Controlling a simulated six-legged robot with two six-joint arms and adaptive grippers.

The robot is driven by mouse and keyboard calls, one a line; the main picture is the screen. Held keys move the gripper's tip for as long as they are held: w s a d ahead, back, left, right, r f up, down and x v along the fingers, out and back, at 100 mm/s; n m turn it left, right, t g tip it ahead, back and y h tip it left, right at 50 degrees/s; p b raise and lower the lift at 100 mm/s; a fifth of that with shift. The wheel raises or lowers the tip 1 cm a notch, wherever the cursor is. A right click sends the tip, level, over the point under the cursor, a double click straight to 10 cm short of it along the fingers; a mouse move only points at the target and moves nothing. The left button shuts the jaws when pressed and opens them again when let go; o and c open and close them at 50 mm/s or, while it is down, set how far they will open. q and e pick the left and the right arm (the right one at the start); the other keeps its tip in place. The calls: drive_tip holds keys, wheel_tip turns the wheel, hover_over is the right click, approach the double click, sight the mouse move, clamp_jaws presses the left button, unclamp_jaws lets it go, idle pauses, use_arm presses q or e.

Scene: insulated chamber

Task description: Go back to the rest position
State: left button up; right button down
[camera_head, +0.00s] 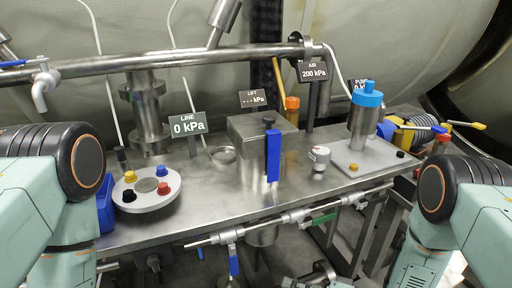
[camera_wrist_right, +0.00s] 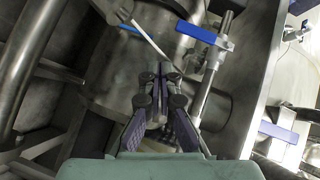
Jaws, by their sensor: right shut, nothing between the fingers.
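My right gripper (camera_wrist_right: 165,70) shows in the right wrist view, its two dark fingers together with nothing between them. It points toward grey metal parts and pipes, with a blue valve handle (camera_wrist_right: 205,33) up and to the right of its tips. In the head view, my right arm stands bent at the right edge and its gripper cannot be made out. My left arm is bent at the left edge, and the left gripper is not seen.
A metal bench (camera_head: 205,210) crosses the head view, carrying a round plate (camera_head: 130,201) with coloured knobs, a blue-handled box (camera_head: 247,150) and a blue-topped cylinder (camera_head: 363,125). A LINE sign (camera_head: 187,125) reads 0 kPa.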

drive_tip(key=s+d+f+n+g+h+p, duration=0.1)
drive_tip(key=s+d+f+n+g+h, duration=0.15)
drive_tip(key=s+d+f+h, duration=0.7)
drive_tip(key=s+d+r+g+h+p, duration=0.1)
drive_tip(key=s+r+g+h, duration=0.1)
drive_tip(key=s, duration=0.7)
drive_tip(key=s+d+r+g+h+p, duration=0.1)
drive_tip(key=s+d+r+g+h, duration=0.1)
drive_tip(key=s, duration=0.6)
wheel_tip(320, 180, up, 2)
drive_tip(key=shift+s+r+m+g+p, duration=0.1)
drive_tip(key=shift+s+m+g+p, duration=0.3)
drive_tip(key=shift+g, duration=0.25)
drive_tip(key=shift+d+h, duration=0.1)
drive_tip(key=shift+h, duration=0.15)
idle(0.5)
